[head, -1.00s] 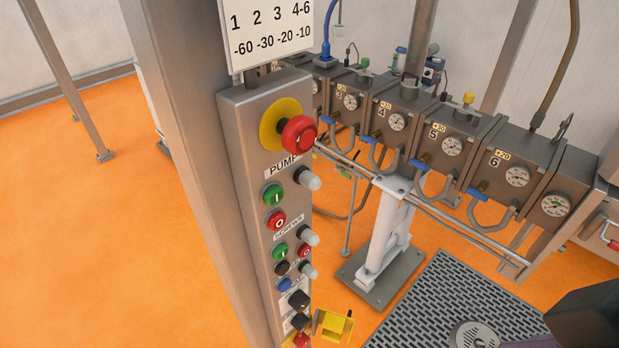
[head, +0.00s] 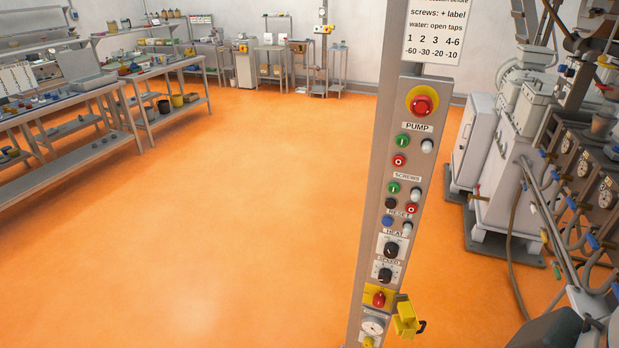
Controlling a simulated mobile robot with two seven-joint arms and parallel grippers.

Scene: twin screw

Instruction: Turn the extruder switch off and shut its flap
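The extruder switch (head: 379,299) is a red knob on a yellow plate, low on the grey control panel (head: 372,258). Its yellow flap (head: 407,317) hangs swung open at the right edge of the panel, with a dark hook-like piece at its side. The switch face is uncovered; its exact setting is too small to tell. Neither of my grippers is in view.
Above the switch are black knobs (head: 391,250), coloured buttons and a red emergency stop (head: 422,104). The extruder machinery (head: 510,150) stands at the right. Benches (head: 150,95) line the left. Orange floor (head: 230,200) is open left of the panel.

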